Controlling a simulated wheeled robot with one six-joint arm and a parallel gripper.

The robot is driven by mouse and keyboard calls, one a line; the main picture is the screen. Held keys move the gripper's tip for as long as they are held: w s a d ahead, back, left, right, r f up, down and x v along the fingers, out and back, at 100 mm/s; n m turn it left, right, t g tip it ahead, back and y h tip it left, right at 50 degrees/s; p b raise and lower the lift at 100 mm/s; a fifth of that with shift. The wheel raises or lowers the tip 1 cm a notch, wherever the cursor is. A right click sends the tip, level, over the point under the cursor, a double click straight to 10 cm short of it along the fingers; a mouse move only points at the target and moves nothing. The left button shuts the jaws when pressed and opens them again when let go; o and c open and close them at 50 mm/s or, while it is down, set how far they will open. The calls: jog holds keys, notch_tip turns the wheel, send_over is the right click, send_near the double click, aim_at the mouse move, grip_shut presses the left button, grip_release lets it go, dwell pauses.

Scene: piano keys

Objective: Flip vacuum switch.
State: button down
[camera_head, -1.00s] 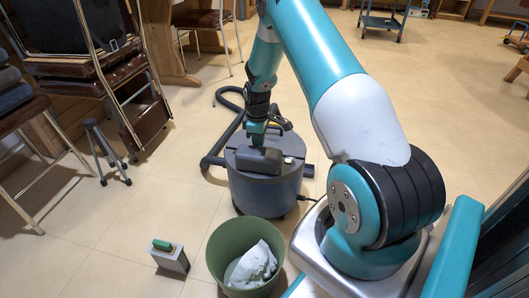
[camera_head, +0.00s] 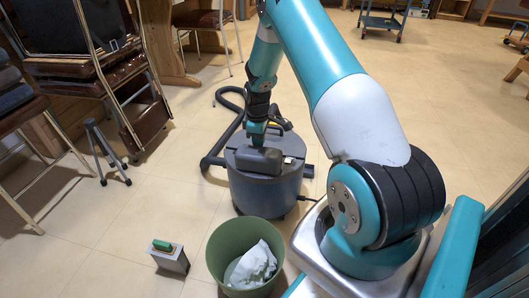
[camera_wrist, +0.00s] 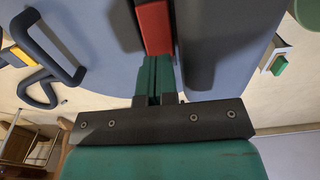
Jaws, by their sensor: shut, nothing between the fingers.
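The vacuum (camera_head: 262,190) is a dark blue-grey drum on the floor, with a black housing on its lid. The vacuum also fills much of the wrist view (camera_wrist: 235,40). Its red switch (camera_wrist: 154,27) shows in the wrist view, in a dark recess just beyond my fingertips. My gripper (camera_head: 257,145) points down at the black housing. In the wrist view my gripper (camera_wrist: 154,72) is shut and empty, its green fingers together, in line with the switch. I cannot tell whether the fingertips touch it. The switch is hidden in the head view.
A black handle (camera_wrist: 50,50) rises from the vacuum. A hose (camera_head: 222,135) curls behind it. A green bin (camera_head: 222,245) with crumpled white material stands in front. A grey box with a green top (camera_head: 168,256) is at front left. Stacked chairs (camera_head: 130,70) stand at left.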

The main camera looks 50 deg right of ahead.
jog(key=shift+f+b, duration=0.6)
jog(key=shift+f, duration=0.75)
dwell(0.9)
notch_tip(320, 180, up, 7)
jog(key=p, duration=0.6)
jog(key=shift+r+p, duration=0.1)
jog(key=shift+p, duration=0.25)
dwell(0.3)
